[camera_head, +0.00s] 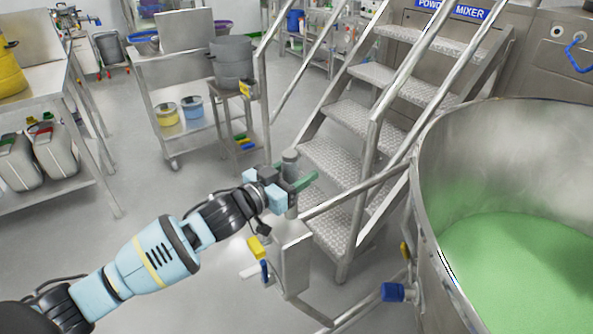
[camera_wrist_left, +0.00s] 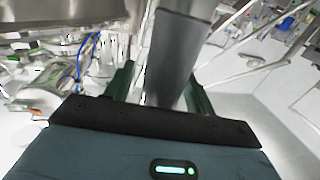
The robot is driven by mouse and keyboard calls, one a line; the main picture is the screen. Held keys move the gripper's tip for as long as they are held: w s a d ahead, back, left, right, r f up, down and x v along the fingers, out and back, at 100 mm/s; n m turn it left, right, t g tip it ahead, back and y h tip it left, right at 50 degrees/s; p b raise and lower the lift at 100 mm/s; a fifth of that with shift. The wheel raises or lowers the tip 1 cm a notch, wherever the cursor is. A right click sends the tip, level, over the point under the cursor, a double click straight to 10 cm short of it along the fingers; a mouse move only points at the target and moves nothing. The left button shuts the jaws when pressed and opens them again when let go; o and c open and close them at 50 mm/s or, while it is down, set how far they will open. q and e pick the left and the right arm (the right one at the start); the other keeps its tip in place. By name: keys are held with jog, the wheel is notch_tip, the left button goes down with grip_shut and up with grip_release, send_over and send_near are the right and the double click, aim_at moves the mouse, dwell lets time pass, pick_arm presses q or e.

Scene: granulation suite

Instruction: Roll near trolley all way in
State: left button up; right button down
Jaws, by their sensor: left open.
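A large round steel tub (camera_head: 432,215) with green powder (camera_head: 520,255) inside fills the right of the head view. It appears to be the near trolley. A steel frame with a blue knob (camera_head: 392,292) joins it low down and runs to an upright grey post (camera_head: 291,205) above a steel box (camera_head: 293,262). My left gripper (camera_head: 296,180), with green fingers, is at the top of this post. In the left wrist view the post (camera_wrist_left: 172,60) stands between the open fingers (camera_wrist_left: 160,85); contact cannot be told. The tub's wheels are hidden. My right gripper is out of view.
Steel steps (camera_head: 345,160) with handrails stand just beyond the post, before the powder mixer (camera_head: 540,50). A steel cart (camera_head: 190,75) with buckets stands at the back. A bench (camera_head: 40,90) is at left. Grey floor between them is clear.

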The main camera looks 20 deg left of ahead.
pick_arm(q)
jog(key=shift+w, duration=0.15)
grip_shut()
jog(key=shift+w+d+r, duration=0.15)
jog(key=shift+w+d, duration=0.75)
jog(key=shift+w, duration=0.15)
jog(key=shift+c, duration=1.9)
grip_release()
jog(key=o, duration=0.4)
jog(key=shift+w+d, duration=0.2)
jog(key=shift+d, duration=0.05)
jog(key=shift+s+a, duration=0.1)
jog(key=shift+a, duration=0.05)
